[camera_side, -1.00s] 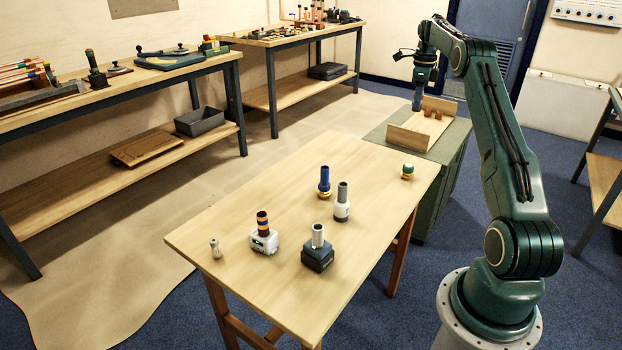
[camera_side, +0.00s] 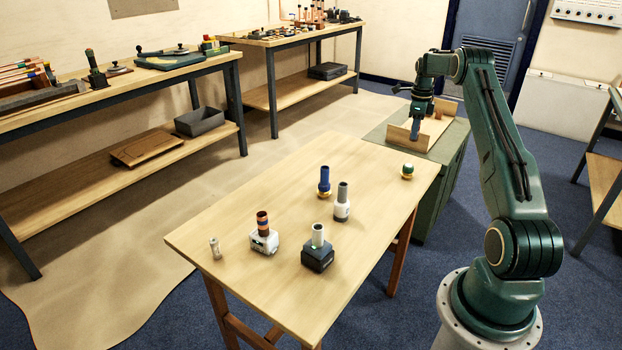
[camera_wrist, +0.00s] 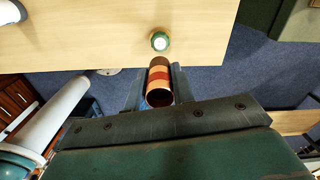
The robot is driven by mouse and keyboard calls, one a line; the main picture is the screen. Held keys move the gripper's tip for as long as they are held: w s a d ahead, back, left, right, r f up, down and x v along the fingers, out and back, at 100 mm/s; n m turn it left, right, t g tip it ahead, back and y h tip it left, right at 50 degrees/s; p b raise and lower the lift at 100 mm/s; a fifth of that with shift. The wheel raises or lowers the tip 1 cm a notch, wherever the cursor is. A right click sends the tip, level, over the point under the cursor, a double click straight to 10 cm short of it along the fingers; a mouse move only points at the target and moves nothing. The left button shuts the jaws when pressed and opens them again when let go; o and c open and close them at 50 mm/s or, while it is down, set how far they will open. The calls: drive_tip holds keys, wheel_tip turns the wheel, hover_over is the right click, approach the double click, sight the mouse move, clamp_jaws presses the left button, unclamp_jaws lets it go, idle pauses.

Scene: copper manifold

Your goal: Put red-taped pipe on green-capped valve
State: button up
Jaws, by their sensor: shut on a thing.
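My gripper (camera_wrist: 159,90) is shut on the red-taped pipe (camera_wrist: 159,76), a copper tube with a red band, seen from its open end in the wrist view. The green-capped valve (camera_side: 408,171) stands near the far right corner of the table, on a yellowish base. It also shows in the wrist view (camera_wrist: 160,41), just beyond the pipe, with a gap between them.
The wooden tray (camera_side: 440,131) sits on a green cabinet (camera_side: 447,164) beside the table.

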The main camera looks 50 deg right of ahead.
drive_tip(key=shift+f, duration=4.8)
drive_tip(key=shift+f, duration=0.15)
drive_tip(key=o, duration=1)
wheel_tip(320, 180, up, 12)
drive_tip(key=shift+r, duration=0.2)
